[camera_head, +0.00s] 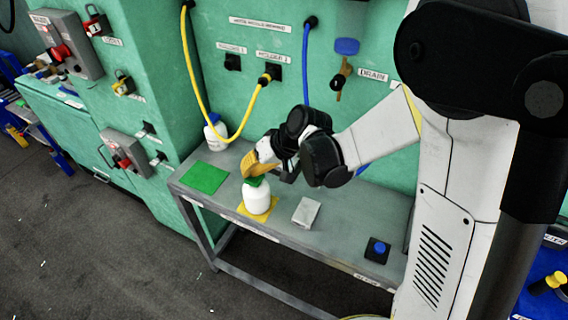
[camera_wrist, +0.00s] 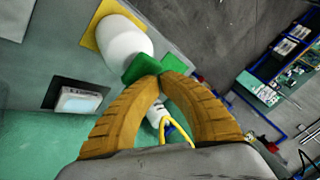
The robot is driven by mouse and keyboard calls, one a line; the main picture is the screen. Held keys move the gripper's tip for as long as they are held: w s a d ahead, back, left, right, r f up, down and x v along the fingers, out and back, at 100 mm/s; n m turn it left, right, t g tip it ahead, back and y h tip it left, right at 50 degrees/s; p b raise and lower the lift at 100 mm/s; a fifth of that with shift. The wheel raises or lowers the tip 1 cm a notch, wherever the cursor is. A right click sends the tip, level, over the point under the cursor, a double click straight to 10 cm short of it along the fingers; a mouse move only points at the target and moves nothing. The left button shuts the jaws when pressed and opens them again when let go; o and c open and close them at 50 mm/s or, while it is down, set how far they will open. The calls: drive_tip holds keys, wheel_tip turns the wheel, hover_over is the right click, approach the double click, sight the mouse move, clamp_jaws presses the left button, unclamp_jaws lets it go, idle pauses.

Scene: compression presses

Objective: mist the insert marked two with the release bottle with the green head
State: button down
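The release bottle (camera_head: 258,202) has a white body and a green head (camera_head: 252,182). It stands on a yellow pad (camera_head: 242,211) on the grey bench. My gripper (camera_head: 258,170), with yellow fingers, is at the green head from above. In the wrist view, its fingertips (camera_wrist: 160,76) come together on the green head (camera_wrist: 140,66), above the white bottle body (camera_wrist: 122,44). A pale grey block (camera_head: 306,212), perhaps an insert, lies right of the bottle.
A green mat (camera_head: 204,178) lies left of the bottle. Another white bottle (camera_head: 215,138) with a blue head stands at the bench's back left. A blue button (camera_head: 377,249) is at the right. Yellow (camera_head: 187,70) and blue (camera_head: 305,60) hoses hang from the green press wall.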

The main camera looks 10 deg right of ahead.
idle(0.3)
drive_tip(key=shift+f+b, duration=0.5)
drive_tip(key=shift+r, duration=0.15)
drive_tip(key=shift+r+p, duration=0.3)
drive_tip(key=shift+r, duration=0.15)
drive_tip(key=shift+r+p, duration=2.15)
drive_tip(key=shift+r, duration=0.75)
